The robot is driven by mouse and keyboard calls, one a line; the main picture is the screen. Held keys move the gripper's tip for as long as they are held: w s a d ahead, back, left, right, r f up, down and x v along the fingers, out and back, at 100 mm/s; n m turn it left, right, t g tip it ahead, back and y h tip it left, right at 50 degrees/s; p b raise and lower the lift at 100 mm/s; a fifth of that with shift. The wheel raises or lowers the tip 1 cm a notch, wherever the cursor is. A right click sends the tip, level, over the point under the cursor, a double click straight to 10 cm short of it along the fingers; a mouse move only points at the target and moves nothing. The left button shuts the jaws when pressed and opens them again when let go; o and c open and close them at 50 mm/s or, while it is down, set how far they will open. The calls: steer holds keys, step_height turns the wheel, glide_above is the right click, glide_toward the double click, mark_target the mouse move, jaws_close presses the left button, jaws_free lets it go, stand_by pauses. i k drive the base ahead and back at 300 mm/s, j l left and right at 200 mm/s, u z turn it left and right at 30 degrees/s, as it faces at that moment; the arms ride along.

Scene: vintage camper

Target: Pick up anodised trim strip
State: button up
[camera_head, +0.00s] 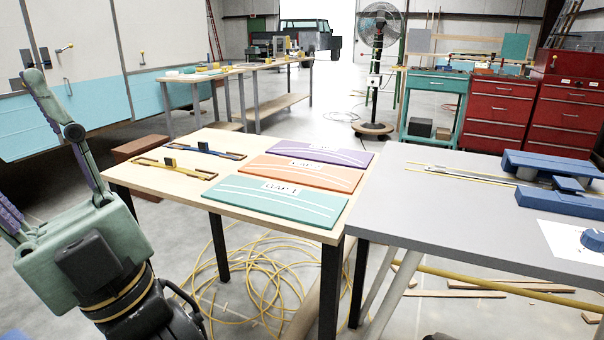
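Two slim strips lie on the light wood table at its left end. One is yellow-gold (188,171) with a small dark block on it. Behind it lies a dark blue strip (226,154) with a similar block. Longer thin strips (455,176), yellowish and grey, lie on the grey table. I cannot tell which of these is the anodised trim strip. My gripper (24,146) is at the left edge, fingers pointing up, left of the wood table and apart from all strips. Its fingers are spread, with nothing seen between them; one is partly cut off by the frame.
On the wood table (125,180) lie a teal GAP 1 board (270,206), an orange board (335,178) and a purple board (340,156). The grey table (430,215) holds a blue fixture (560,200). A yellow hose (250,285) coils on the floor below.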

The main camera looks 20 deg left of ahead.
mark_target(171, 164)
steer(key=u, duration=1.35)
steer(key=i+u, duration=0.2)
steer(key=i, duration=0.65)
steer(key=i+u, duration=0.2)
steer(key=i, duration=0.6)
